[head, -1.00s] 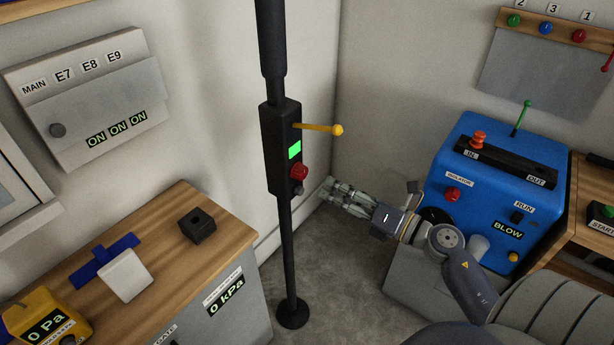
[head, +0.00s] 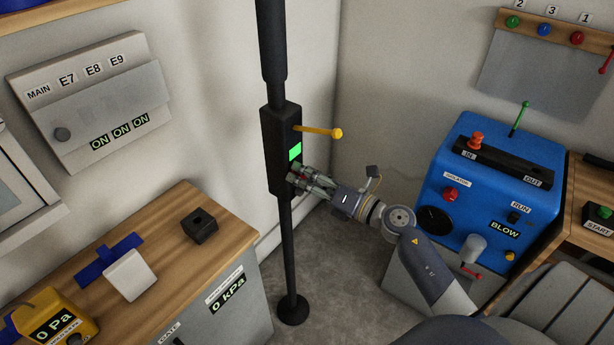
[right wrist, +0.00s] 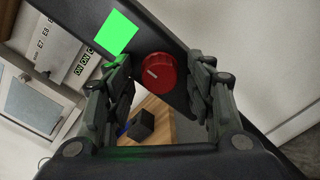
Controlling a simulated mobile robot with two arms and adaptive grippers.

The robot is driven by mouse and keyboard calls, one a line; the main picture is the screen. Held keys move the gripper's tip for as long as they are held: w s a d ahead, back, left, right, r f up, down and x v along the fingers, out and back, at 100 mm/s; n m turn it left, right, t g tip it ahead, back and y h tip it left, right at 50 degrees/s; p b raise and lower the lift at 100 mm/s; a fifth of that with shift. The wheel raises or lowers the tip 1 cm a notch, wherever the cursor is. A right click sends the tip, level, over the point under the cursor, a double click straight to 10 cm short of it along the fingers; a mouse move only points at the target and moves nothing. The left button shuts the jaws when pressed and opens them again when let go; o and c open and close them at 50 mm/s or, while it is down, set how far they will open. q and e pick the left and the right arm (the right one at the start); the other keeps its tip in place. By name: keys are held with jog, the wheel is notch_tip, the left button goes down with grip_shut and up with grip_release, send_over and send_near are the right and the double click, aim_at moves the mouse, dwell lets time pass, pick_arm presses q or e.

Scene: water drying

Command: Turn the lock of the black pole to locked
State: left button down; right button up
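The black pole (head: 289,255) stands upright on a round base, with a black box (head: 279,150) partway up. The box has a yellow lever (head: 318,131) pointing right and a lit green panel (head: 295,152). Below the panel is a red round knob, the lock, mostly hidden by my gripper in the head view. In the right wrist view the red knob (right wrist: 158,72) shows a pale mark on its face, below the green panel (right wrist: 115,33). My right gripper (head: 298,178) is open, its fingers on either side of the knob with gaps. My left gripper is not in view.
A wooden-topped cabinet (head: 170,230) stands left with a small black block (head: 199,225) on it. A blue machine (head: 490,185) stands right. A grey panel box (head: 90,100) hangs on the left wall. Bare floor lies around the pole base.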

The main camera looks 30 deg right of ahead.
jog(key=c, duration=0.9)
jog(key=shift+m+p, duration=6.3)
jog(key=shift+m, duration=2.7)
